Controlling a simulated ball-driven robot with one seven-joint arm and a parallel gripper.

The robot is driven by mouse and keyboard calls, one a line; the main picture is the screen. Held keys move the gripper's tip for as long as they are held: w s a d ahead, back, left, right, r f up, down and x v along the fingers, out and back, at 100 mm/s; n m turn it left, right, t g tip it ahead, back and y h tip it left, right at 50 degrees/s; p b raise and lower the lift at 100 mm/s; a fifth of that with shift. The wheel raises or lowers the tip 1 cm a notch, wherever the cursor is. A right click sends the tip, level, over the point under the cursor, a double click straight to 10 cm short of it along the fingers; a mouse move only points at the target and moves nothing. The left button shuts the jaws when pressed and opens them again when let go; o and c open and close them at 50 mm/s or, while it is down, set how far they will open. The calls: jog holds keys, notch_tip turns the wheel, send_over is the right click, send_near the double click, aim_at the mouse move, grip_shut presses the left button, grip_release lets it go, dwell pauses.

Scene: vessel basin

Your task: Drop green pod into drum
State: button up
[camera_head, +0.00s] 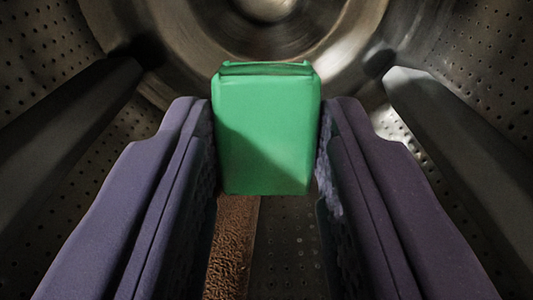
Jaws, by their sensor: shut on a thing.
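The green pod (265,135) is a rounded green block in the middle of the head camera view. My gripper (268,150) has two purple fingers, one on each side of the pod, and is shut on it. The drum (480,60) surrounds the view, with perforated metal walls and a round, shiny back plate. The pod is held in front of that back plate. How far it is above the drum's floor cannot be told.
Grey bars or ribs run along the drum wall at left (60,125) and right (455,140). A brown, rough-textured strip (232,250) lies below the pod.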

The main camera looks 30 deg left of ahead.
jog(key=o, duration=1.1)
jog(key=p+v, duration=0.3)
jog(key=v, duration=0.4)
jog(key=shift+s+d, duration=0.25)
jog(key=shift+s, duration=0.05)
